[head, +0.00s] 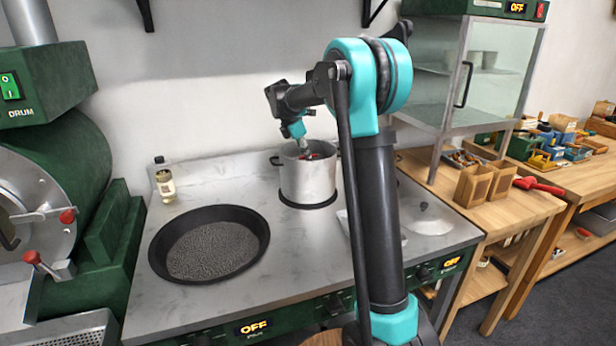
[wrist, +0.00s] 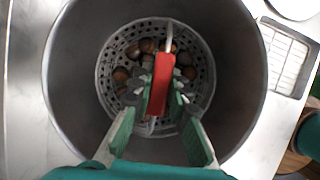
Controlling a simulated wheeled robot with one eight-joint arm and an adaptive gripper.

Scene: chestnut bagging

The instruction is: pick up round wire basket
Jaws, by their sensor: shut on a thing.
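The round basket (wrist: 204,66) is a grey perforated metal bowl with several brown chestnuts (wrist: 132,52) in it. It sits inside a deep steel pot (head: 308,182), whose wall (wrist: 72,75) surrounds it in the wrist view. A red handle grip (wrist: 163,72) on a thin wire bail crosses over the basket. My gripper (wrist: 162,95) reaches down into the pot, its green fingers shut on the red grip from both sides. In the head view my gripper (head: 304,148) is at the pot's mouth, and the basket is mostly hidden by the pot wall.
A wide black pan (head: 209,245) of dark grains lies left of the pot. A small jar (head: 165,186) stands behind it. A green drum machine (head: 50,190) fills the left side.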

